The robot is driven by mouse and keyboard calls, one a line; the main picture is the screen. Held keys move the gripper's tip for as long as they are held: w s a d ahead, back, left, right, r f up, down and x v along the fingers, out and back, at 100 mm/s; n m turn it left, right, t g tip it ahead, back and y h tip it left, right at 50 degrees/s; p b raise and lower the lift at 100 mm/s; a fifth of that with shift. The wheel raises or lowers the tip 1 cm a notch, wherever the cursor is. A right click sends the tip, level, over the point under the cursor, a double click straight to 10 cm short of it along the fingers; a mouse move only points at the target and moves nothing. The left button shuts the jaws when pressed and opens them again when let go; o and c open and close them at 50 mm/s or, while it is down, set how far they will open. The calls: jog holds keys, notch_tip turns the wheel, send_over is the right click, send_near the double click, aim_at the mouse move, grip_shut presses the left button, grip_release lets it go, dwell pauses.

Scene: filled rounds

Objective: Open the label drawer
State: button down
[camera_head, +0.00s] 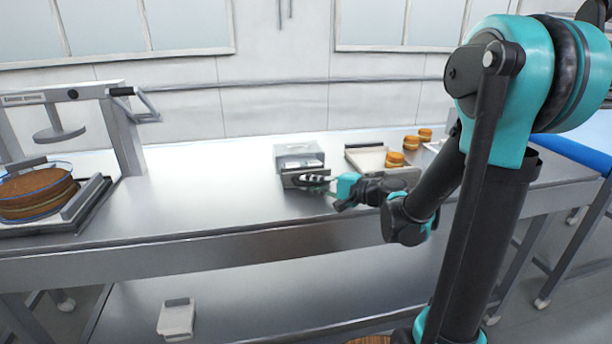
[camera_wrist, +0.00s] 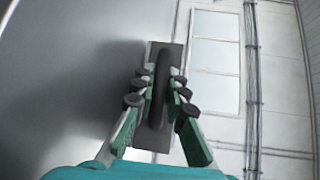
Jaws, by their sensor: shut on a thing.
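The label drawer is in a small grey metal box (camera_head: 298,150) on the steel table. The drawer front (camera_head: 291,181) stands out from the box toward the table's front edge, and pale contents show behind it, so it is at least partly open. My gripper (camera_head: 322,182) reaches in from the right at the drawer front. In the wrist view, my gripper (camera_wrist: 158,95) has its fingers on both sides of a dark looped handle (camera_wrist: 159,75) and is shut on it. The handle stands on a grey plate (camera_wrist: 150,143), the drawer front. The fingers partly hide the handle.
A pale tray (camera_head: 368,160) and several layered round cakes (camera_head: 395,158) stand right of the box. A press frame (camera_head: 125,135) and a large layered round (camera_head: 35,192) are at the left. The table (camera_head: 200,205) between is clear. A white bin (camera_head: 177,318) is below.

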aim_at(316, 207)
jog(key=s, duration=0.2)
jog(key=s+d, duration=0.1)
jog(key=s, duration=0.1)
jog(key=s+d, duration=0.1)
jog(key=s, duration=0.1)
jog(key=shift+s, duration=0.3)
jog(key=c, duration=1.8)
grip_release()
jog(key=v, duration=1.2)
jog(key=shift+f, duration=0.1)
